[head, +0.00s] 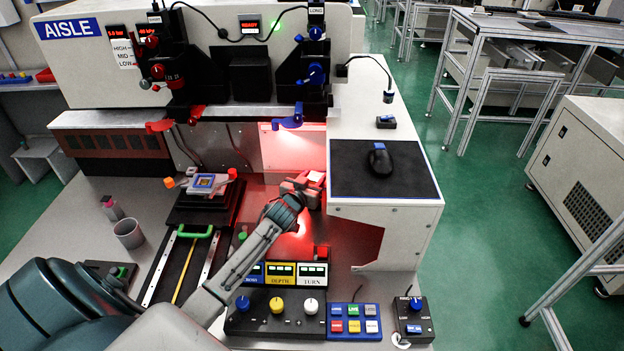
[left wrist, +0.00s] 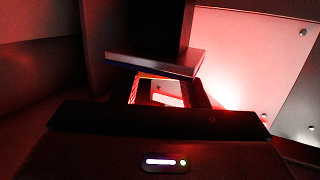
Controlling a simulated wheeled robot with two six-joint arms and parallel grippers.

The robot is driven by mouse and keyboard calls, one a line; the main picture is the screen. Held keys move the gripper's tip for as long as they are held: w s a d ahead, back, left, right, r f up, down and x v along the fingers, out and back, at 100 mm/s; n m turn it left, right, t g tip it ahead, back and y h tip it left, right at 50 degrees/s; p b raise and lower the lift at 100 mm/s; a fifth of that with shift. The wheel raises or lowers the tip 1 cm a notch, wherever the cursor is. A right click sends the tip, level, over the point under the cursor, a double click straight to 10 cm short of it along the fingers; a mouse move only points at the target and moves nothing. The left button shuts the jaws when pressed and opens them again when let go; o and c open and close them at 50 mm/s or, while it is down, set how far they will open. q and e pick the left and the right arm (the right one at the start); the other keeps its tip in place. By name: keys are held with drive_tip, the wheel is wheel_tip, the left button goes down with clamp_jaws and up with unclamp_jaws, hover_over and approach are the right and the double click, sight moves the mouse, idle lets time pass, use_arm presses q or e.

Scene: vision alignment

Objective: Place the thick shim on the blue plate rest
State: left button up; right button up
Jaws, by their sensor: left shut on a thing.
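My left gripper (head: 312,186) reaches into the red-lit bay at the machine's right side. It is shut on a small pale piece, likely the thick shim, which shows between the fingers in the left wrist view (left wrist: 166,97). Red light and the fingers hide most of its shape. Just beyond the fingers in the left wrist view is a flat grey slab with a blue edge (left wrist: 158,63), possibly the blue plate rest. I cannot tell whether the piece touches it. My right gripper is not in view.
A stage with a blue-framed square (head: 204,183) stands left of my gripper. A control panel with knobs (head: 276,313) lies in front. The white cabinet with a black mouse pad (head: 405,178) bounds the right side. A grey cup (head: 128,233) stands at the left.

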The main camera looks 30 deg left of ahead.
use_arm(q)
drive_tip(key=o, duration=1.1)
drive_tip(key=shift+o, duration=0.2)
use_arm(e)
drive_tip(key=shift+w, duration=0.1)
use_arm(q)
drive_tip(key=shift+r, duration=0.1)
drive_tip(key=shift+s, duration=0.4)
drive_tip(key=b+v, duration=0.1)
drive_tip(key=v, duration=0.5)
drive_tip(key=shift+s+b, duration=0.35)
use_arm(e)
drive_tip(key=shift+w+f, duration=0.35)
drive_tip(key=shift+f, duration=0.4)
use_arm(q)
drive_tip(key=shift+d, duration=0.1)
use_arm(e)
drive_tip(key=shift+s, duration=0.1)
